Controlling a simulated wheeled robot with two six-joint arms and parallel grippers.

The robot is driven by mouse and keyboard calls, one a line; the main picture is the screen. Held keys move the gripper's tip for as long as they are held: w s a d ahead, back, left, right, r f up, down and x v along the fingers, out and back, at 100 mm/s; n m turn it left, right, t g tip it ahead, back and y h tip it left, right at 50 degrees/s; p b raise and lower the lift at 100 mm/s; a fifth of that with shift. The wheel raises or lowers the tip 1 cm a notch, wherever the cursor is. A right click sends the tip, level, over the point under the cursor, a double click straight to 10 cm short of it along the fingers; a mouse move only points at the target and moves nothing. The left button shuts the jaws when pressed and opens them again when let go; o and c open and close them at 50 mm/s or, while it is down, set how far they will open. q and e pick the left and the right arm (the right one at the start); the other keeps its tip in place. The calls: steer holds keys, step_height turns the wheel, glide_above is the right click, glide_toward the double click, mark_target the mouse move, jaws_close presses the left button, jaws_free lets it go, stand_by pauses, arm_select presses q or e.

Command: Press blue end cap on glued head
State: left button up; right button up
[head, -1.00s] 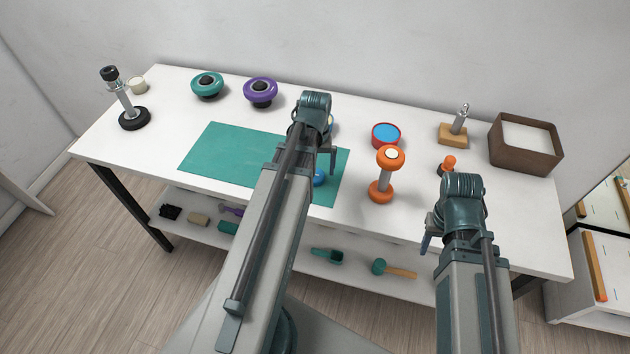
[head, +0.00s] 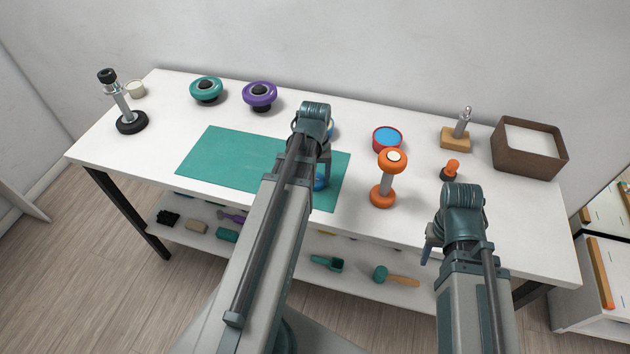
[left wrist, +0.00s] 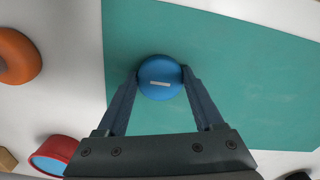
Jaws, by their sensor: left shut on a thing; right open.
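The blue end cap (left wrist: 160,84) is a round blue disc with a small pale label, over the green mat (left wrist: 225,65). My left gripper (left wrist: 160,85) is shut on it, one finger on each side. In the head view the cap (head: 321,181) shows only partly beside my left gripper (head: 322,178), near the mat's right part. A small blue and cream edge (head: 331,127) shows behind my left wrist; whether it is the glued head I cannot tell. My right gripper (head: 428,250) is at the table's front edge, mostly hidden by its wrist, open and empty.
An orange dumbbell (head: 386,181) stands right of the mat, near a red tin with blue inside (head: 387,140). A small orange-topped item (head: 451,170), a wooden block with a metal piece (head: 456,139) and a brown box (head: 500,150) are further right. The mat's left half is clear.

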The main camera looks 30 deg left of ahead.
arm_select(q)
steer(key=shift+r, duration=0.1)
step_height(320, 180, up, 10)
steer(key=p, duration=1)
steer(key=shift+a, duration=0.1)
